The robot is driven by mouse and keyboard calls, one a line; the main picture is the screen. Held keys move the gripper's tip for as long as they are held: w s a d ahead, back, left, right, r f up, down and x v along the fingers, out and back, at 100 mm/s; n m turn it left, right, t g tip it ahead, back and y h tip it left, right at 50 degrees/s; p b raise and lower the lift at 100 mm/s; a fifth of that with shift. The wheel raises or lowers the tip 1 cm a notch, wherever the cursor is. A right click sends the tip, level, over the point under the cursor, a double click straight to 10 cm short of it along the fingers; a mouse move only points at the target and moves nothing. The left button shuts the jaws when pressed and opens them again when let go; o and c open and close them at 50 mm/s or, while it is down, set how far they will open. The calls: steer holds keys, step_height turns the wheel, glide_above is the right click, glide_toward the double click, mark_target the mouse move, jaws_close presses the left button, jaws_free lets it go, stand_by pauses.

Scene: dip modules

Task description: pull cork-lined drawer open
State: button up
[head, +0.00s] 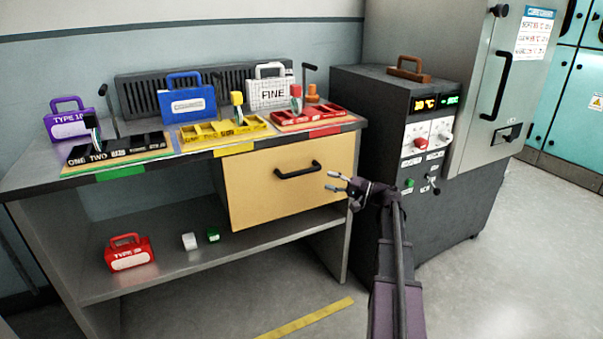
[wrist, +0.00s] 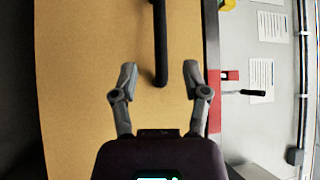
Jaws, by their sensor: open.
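The cork-lined drawer (head: 255,195) has a tan front and hangs under the worktop, and its front also fills much of the wrist view (wrist: 85,90). A black bar handle (head: 298,169) is fixed on that front. My gripper (head: 338,182) is open and empty, just right of the handle in the head view. In the wrist view the handle (wrist: 161,45) comes down from the top edge, and its near end lies between the two spread fingertips (wrist: 158,82). Neither finger visibly touches the handle, though the exact depth gap is hard to tell.
The worktop (head: 30,185) carries a yellow tray (head: 225,130), a red tray (head: 308,116) and several cases. A dark control cabinet (head: 400,120) stands right of the bench. A lower shelf (head: 200,262) holds a red case (head: 129,253). The floor in front is mostly clear.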

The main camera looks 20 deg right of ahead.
mark_target(302, 173)
steer(key=p+x, duration=0.1)
steer(key=x, duration=0.9)
steer(key=shift+c, duration=0.2)
jaws_close()
